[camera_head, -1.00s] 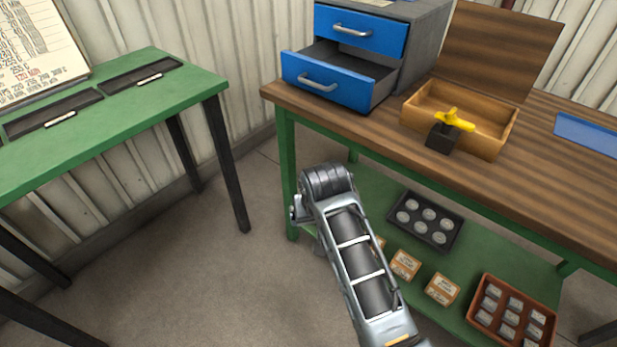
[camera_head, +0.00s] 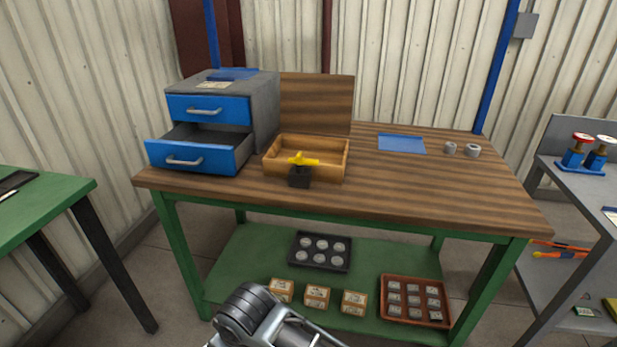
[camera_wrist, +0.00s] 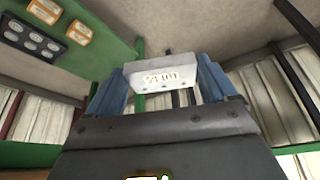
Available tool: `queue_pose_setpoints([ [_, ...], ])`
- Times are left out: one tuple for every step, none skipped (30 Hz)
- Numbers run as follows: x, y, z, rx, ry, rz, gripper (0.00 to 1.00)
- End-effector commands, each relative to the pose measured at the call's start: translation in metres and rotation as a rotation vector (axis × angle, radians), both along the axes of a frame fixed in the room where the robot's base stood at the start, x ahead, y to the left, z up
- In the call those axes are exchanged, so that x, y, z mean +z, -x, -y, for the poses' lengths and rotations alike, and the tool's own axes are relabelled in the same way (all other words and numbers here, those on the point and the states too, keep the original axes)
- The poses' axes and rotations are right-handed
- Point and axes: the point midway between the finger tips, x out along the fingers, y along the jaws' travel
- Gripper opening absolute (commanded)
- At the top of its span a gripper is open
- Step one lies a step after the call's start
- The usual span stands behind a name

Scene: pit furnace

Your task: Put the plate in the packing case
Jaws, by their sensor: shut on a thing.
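The plate (camera_wrist: 158,77) is a pale metal piece with dark stamped characters, seen in the wrist view. My gripper (camera_wrist: 165,88) is shut on it, with a blue finger at each side. The likely packing case (camera_head: 306,174) is an open wooden box on the brown workbench in the head view, its lid (camera_head: 317,103) raised at the back. A yellow-handled black fitting (camera_head: 301,172) stands at its front. My gripper and the plate are out of the head view; only part of my arm shows at the bottom. The plate is away from the box.
A grey cabinet (camera_head: 262,105) with an open blue lower drawer (camera_head: 194,157) stands left of the box. A blue sheet (camera_head: 401,144) and two small grey rings lie to the right. The lower shelf (camera_head: 238,262) holds trays and small boxes. The bench's front right is clear.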

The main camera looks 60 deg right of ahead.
Motion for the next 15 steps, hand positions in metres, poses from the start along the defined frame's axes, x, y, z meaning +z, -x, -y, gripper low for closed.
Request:
queue_pose_setpoints([
  [0.016, 0.000, 0.000, -0.001, 0.000, 0.001, 0.46],
  [0.020, 0.000, 0.000, -0.001, 0.000, 0.001, 0.46],
  [0.025, 0.000, 0.000, -0.001, 0.000, 0.001, 0.46],
  [0.028, 0.000, 0.000, -0.001, 0.000, 0.001, 0.46],
  [0.032, 0.000, 0.000, -0.001, 0.000, 0.001, 0.46],
  [0.037, 0.000, 0.000, -0.001, 0.000, 0.001, 0.46],
  [0.029, 0.000, 0.001, -0.003, 0.000, -0.001, 0.46],
  [0.027, 0.001, 0.001, -0.003, 0.000, -0.001, 0.46],
  [0.026, 0.001, 0.001, -0.004, -0.001, -0.002, 0.46],
  [0.026, 0.002, 0.002, -0.005, -0.001, -0.002, 0.46],
  [0.026, 0.002, 0.001, -0.005, -0.001, -0.003, 0.46],
  [0.025, 0.002, 0.001, -0.005, -0.001, -0.004, 0.46],
  [0.025, 0.003, 0.001, -0.005, -0.001, -0.004, 0.46],
  [0.025, 0.003, 0.001, -0.005, -0.001, -0.005, 0.46],
  [0.024, 0.003, 0.001, -0.005, -0.001, -0.006, 0.46],
])
